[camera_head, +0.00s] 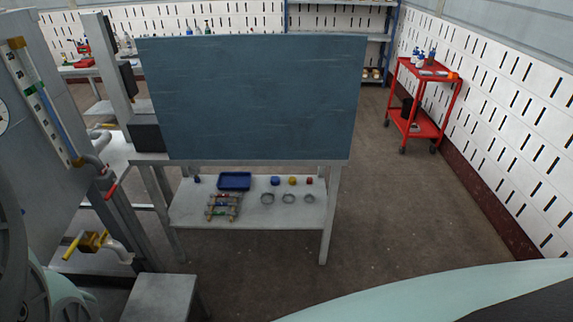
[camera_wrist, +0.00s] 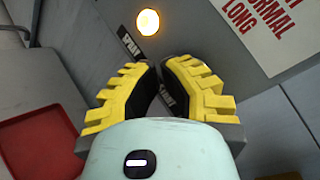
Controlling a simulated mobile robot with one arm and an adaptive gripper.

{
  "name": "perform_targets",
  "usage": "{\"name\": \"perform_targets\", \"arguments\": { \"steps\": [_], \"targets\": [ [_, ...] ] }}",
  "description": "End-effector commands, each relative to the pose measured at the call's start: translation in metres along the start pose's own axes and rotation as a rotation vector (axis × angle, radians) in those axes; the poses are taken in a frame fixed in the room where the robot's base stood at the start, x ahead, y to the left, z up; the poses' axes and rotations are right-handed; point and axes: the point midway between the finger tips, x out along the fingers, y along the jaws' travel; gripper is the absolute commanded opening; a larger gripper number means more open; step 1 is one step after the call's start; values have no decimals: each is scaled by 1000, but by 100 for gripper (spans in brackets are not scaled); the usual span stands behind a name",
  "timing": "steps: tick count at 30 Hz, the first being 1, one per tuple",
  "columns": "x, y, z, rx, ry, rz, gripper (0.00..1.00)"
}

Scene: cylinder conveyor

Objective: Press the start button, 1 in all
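In the wrist view, my gripper (camera_wrist: 159,65) has yellow toothed fingers with black pads. The fingertips come nearly together and hold nothing. They are in front of a grey panel (camera_wrist: 195,35). A round lit button or lamp (camera_wrist: 147,22), glowing white-yellow, is on the panel just beyond the fingertips. A dark label (camera_wrist: 128,36) is beside it, its text hard to read. Another dark label (camera_wrist: 167,98), partly covered, shows between the fingers and may read START. No button is visible beside that label. I cannot tell whether the fingertips touch the panel. My gripper is not visible in the head view.
A white sign with red letters (camera_wrist: 270,25) is on the panel's right. A red tray-like surface (camera_wrist: 38,145) is at lower left. In the head view, a blue-grey board (camera_head: 250,100) stands over a low shelf (camera_head: 285,215), and a red cart (camera_head: 425,95) stands right. Floor between is clear.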

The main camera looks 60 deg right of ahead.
Motion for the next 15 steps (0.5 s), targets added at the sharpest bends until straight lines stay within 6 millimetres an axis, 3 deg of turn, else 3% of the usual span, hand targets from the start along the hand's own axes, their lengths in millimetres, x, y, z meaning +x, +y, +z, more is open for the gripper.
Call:
{"name": "perform_targets", "arguments": {
  "steps": [15],
  "targets": [
    [-15,7,7,0,2,-2,0]
  ]
}}
